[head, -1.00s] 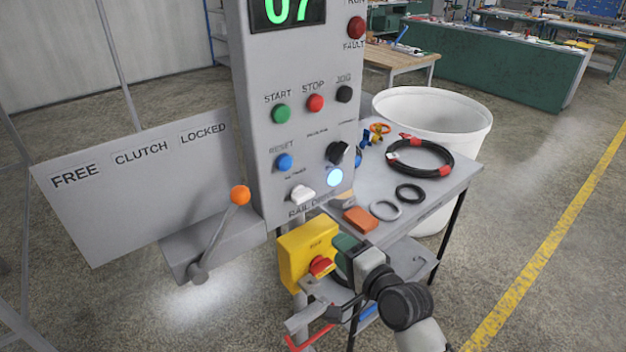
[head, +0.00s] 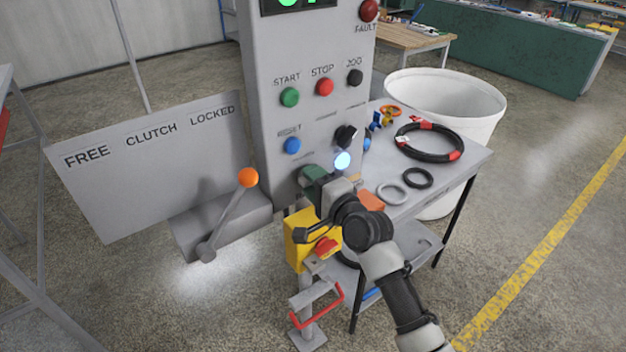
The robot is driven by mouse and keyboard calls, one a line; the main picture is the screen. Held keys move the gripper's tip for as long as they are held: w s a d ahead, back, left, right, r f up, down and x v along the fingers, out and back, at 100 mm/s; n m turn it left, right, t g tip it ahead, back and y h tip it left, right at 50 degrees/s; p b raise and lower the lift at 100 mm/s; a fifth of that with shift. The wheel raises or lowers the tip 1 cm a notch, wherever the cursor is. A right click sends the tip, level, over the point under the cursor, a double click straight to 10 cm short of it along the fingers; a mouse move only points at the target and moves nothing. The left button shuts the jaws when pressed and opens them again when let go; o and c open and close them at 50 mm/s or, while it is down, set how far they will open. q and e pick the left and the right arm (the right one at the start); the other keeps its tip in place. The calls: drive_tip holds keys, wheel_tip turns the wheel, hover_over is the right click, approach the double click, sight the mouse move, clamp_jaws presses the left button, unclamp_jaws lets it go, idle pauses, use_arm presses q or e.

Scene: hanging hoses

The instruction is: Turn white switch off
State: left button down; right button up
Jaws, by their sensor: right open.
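The grey control panel (head: 270,90) stands upright in the middle of the head view. The white switch on its lower part is hidden now behind my right gripper (head: 313,180). My right gripper is raised at the panel's lower face, beside the lit blue-white lamp (head: 342,161). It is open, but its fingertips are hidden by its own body. I cannot tell whether it touches the switch. My left gripper is not in view.
Above are the black knob (head: 346,135), blue button (head: 292,145) and several other buttons. A yellow box with a red knob (head: 326,247) is below. The orange-tipped clutch lever (head: 248,178) is left. A table with hoses (head: 429,142) and a white bin (head: 455,100) are right.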

drive_tip(key=shift+w, duration=0.1)
clamp_jaws()
idle(0.4)
drive_tip(key=n, duration=0.4)
drive_tip(key=shift+n, duration=0.3)
drive_tip(key=n, duration=0.4)
drive_tip(key=shift+n, duration=0.3)
drive_tip(key=n, duration=0.4)
drive_tip(key=shift+n+p, duration=0.3)
drive_tip(key=shift+n, duration=2.1)
drive_tip(key=shift+f, duration=0.1)
